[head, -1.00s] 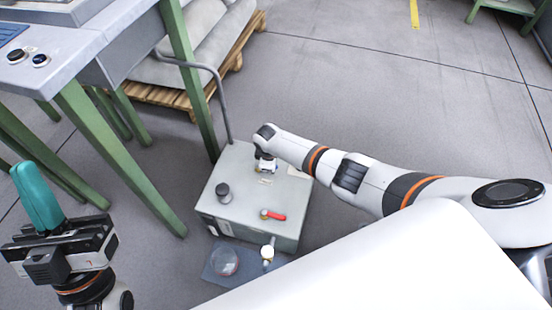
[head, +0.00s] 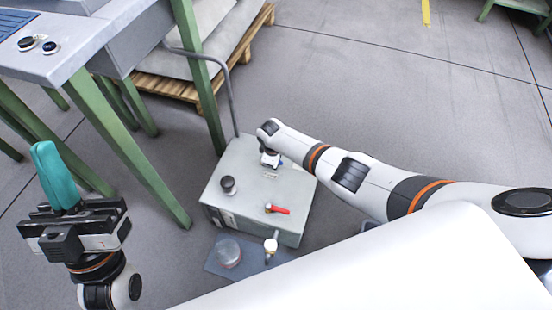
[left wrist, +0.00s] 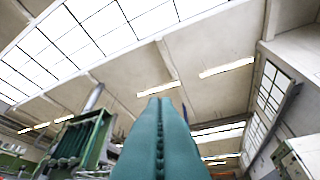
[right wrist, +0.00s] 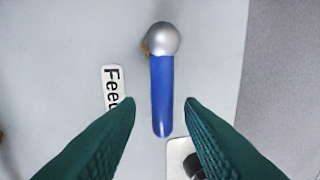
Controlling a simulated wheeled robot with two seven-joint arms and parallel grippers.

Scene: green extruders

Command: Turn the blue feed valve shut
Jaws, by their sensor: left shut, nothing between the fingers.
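The blue feed valve has a blue lever (right wrist: 161,95) on a round silver hub (right wrist: 163,40) in the right wrist view. The lever points straight down there from the hub, beside a label reading "Fee", partly covered by a finger. My right gripper (right wrist: 160,103) is open, its teal fingertips apart on either side of the lever's lower part, with gaps visible. In the head view my right gripper (head: 268,162) is over the grey box top and largely hides the valve. My left gripper (head: 54,176) is shut and empty, raised at the left, far from the box.
The grey box (head: 250,212) also carries a red lever (head: 278,210) and a dark knob (head: 228,185). A green-legged table (head: 130,150) and a loaded pallet (head: 262,22) stand at the left and behind.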

